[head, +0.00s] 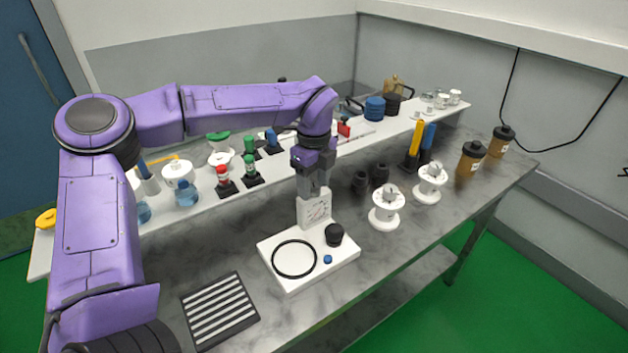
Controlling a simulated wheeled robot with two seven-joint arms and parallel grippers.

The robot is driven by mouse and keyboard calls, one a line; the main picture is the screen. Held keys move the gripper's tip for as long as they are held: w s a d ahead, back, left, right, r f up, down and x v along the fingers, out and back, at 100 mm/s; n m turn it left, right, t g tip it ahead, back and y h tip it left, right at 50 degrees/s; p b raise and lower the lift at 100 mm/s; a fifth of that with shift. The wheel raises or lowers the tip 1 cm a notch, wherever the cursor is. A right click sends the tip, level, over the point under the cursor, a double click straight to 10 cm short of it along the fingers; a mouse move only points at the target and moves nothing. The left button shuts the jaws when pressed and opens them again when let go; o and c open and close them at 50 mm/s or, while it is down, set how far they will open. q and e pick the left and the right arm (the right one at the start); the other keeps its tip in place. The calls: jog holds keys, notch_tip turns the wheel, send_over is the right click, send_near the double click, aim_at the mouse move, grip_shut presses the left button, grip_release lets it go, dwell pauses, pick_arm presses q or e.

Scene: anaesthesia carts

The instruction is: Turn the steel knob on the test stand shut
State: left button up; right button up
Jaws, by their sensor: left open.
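A white stand (284,277) sits at the front middle of the dark worktop. Its flat base carries a black ring, a black round knob (334,235) and a small blue knob (327,259). A white upright block (314,209) with fine dark markings rises at its back edge. My left gripper (313,190) points down, with its grey fingers open right at the top of this block. I cannot tell whether they touch it. No steel knob can be made out; the fingers cover the top of the block. My right gripper is out of view.
A striped black and white mat (219,309) lies left of the stand. Two white spool-like items (386,218) stand to its right, with brown bottles (471,158) beyond. A raised white shelf behind holds several valves, jars and blue and black items. The worktop's front edge is close.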

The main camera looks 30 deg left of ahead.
pick_arm(q)
jog(key=shift+f, duration=0.15)
jog(key=c, duration=1.1)
jog(key=shift+o, duration=0.2)
jog(key=shift+m, duration=0.3)
jog(key=m+p, duration=0.1)
jog(key=m, duration=0.1)
jog(key=shift+m, duration=0.4)
jog(key=m, duration=0.1)
jog(key=m+p, duration=0.2)
jog(key=shift+r+m, duration=0.25)
jog(key=shift+m, duration=0.15)
jog(key=m+p, duration=0.2)
jog(key=m, duration=0.2)
jog(key=shift+w+f+m+p, duration=0.1)
jog(key=shift+m+p, duration=0.65)
jog(key=shift+m, duration=0.65)
